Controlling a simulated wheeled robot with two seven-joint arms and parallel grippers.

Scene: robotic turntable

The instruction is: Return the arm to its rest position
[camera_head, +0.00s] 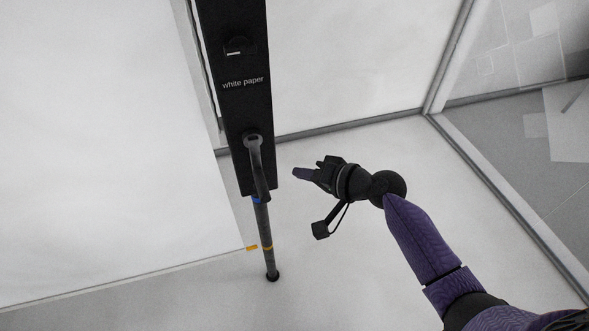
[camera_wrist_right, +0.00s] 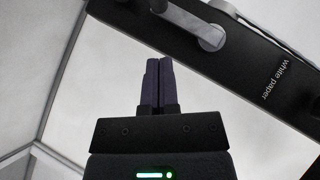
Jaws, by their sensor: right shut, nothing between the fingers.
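My right gripper (camera_head: 300,173) is in the middle of the head view, at the end of my purple and black right arm. It points left toward a tall black panel (camera_head: 236,110) labelled "white paper". In the right wrist view its two fingers (camera_wrist_right: 158,70) lie together, shut, with nothing between them. A gap shows between the fingertips and the panel's lever handle (camera_head: 258,170) in the head view. The handle also shows in the wrist view (camera_wrist_right: 190,22), above and to the right of the fingers. My left gripper is not in view.
A thin dark pole (camera_head: 263,235) with blue and orange bands stands below the panel. A large white door or wall surface (camera_head: 90,140) fills the left. A grey frame (camera_head: 510,205) with a glass-like pane stands at the right. The pale floor around my gripper is clear.

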